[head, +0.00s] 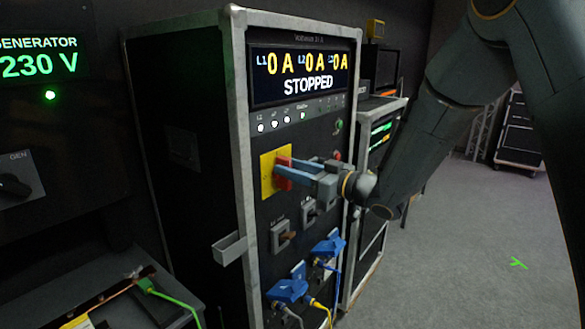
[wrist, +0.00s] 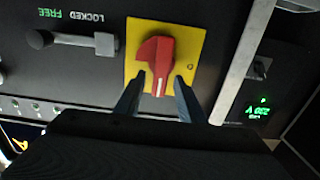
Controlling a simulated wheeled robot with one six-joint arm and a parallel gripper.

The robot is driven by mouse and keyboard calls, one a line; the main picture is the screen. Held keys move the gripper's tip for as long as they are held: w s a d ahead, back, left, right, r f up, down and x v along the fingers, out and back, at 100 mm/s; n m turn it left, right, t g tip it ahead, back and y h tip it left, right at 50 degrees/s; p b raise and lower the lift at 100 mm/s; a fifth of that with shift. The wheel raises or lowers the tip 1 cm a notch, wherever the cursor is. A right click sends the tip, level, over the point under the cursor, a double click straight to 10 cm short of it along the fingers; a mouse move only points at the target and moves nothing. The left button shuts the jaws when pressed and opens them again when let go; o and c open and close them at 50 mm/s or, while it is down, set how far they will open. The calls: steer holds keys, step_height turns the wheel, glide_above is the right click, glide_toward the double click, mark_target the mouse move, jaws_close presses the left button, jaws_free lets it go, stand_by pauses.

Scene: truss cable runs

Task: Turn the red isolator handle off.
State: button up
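The red isolator handle (head: 283,173) sits on a yellow plate (head: 268,181) on the front of the black rack (head: 300,130). In the wrist view the red handle (wrist: 155,55) has a white mark at its narrow end, pointing down in the picture. My gripper (head: 287,168) is at the handle from the right. In the wrist view its two blue-grey fingers (wrist: 159,80) stand apart, one on each side of the narrow end. Small gaps show between fingers and handle. The rack's display (head: 304,75) reads 0 A three times and STOPPED.
A grey lever (wrist: 75,41) beside LOCKED and FREE labels is near the plate. Below are blue plugs (head: 287,286) with cables and a small grey bracket (head: 229,248). The generator panel (head: 40,62) at left reads 230 V.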

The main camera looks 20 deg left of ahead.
steer(key=shift+c, duration=0.4)
jaws_close()
steer(key=shift+n+b, duration=0.3)
steer(key=shift+b, duration=0.15)
steer(key=n+b, duration=0.5)
steer(key=b, duration=0.2)
steer(key=s+f+n+b, duration=0.1)
steer(key=n+b, duration=0.5)
steer(key=b, duration=0.1)
steer(key=s+f+n+b, duration=0.1)
steer(key=n+b, duration=0.5)
steer(key=b, duration=0.2)
steer(key=shift+a+f, duration=0.15)
steer(key=shift+a, duration=0.25)
